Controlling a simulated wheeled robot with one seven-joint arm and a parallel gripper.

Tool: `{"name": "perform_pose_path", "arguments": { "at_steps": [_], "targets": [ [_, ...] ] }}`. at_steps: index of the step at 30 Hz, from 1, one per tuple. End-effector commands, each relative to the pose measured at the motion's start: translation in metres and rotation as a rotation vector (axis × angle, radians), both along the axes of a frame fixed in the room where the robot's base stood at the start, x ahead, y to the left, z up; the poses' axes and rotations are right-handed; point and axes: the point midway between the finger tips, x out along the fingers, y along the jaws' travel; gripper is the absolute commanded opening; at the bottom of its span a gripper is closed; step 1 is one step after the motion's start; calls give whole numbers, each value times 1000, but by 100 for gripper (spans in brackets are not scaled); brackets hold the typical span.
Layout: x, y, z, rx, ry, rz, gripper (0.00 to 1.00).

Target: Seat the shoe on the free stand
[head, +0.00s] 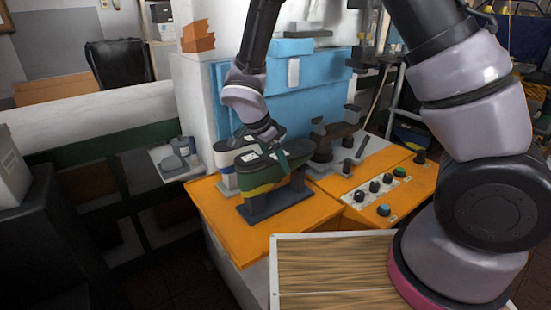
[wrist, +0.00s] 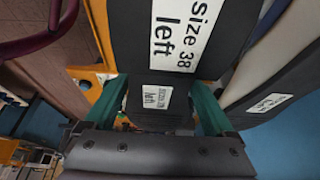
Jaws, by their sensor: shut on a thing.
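A green and yellow shoe (head: 264,182) with a dark flat top is at the front left of the orange bench. My gripper (head: 279,153) is shut on it from above. In the wrist view the teal fingers of my gripper (wrist: 160,112) flank the shoe's dark top (wrist: 222,35), which bears a "Size 38 left" label. A dark grey stand (head: 277,204) is directly under the shoe; whether the shoe is fully down on it cannot be told. A second shoe (head: 227,163), white and blue with a dark top, stands just behind; its labelled top shows at the wrist view's right (wrist: 290,92).
A dark fixture (head: 333,140) stands on the orange bench (head: 228,222) to the right of the shoes. A control panel with several knobs (head: 375,186) is further right. A blue panel (head: 290,82) rises behind. A wood-grain tray (head: 340,240) lies in front.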

Motion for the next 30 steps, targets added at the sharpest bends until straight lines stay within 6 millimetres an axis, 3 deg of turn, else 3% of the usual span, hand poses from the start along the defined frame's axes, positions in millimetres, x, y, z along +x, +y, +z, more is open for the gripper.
{"name": "perform_pose_path", "arguments": {
  "at_steps": [25, 26, 30],
  "targets": [
    [0, 0, -3, 1, -1, -1, 0],
    [0, 0, -3, 1, -1, -1, 100],
    [0, 0, -3, 0, 0, -1, 100]
  ]
}}
